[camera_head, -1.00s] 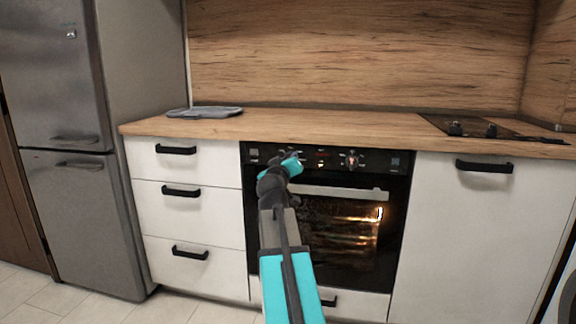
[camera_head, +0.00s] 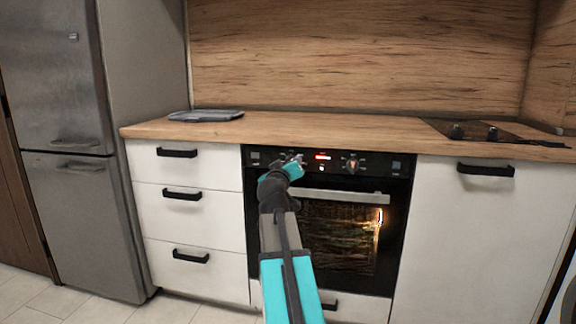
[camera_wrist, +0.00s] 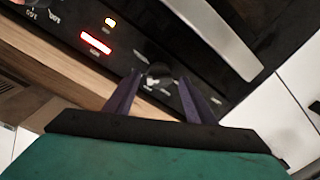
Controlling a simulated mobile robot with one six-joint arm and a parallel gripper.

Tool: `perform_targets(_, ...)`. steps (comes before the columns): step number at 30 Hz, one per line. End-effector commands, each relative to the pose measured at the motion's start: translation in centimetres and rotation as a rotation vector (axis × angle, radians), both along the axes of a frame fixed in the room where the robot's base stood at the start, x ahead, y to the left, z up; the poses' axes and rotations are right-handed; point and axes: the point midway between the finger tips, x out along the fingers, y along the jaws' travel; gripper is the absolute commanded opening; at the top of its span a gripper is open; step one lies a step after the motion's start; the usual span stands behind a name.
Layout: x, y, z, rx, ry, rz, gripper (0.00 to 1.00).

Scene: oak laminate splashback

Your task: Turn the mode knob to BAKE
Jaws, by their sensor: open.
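The black oven control panel (camera_head: 375,163) runs under the worktop edge. In the wrist view a dark round knob (camera_wrist: 158,71) sits between the fingertips of my gripper (camera_wrist: 161,82). The fingers are apart, one on each side of it; I cannot tell whether they touch it. The small white marks around this knob are too blurred to read. In the head view my gripper (camera_head: 292,161) is at the panel, left of the red display (camera_head: 322,156), and covers this knob. A second knob (camera_head: 353,164) is right of the display.
The oven's bar handle (camera_head: 345,196) crosses the door just below the panel and also shows in the wrist view (camera_wrist: 228,40). The wooden worktop (camera_head: 300,129) overhangs above. White drawers (camera_head: 190,215) are on the left, a white cabinet door (camera_head: 470,230) on the right.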

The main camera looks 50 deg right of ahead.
Motion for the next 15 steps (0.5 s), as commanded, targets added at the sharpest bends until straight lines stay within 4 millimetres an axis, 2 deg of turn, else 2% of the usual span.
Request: perform_targets(15, -2.3, 3.3, 0.2, 0.000, 0.000, 0.001, 0.50)
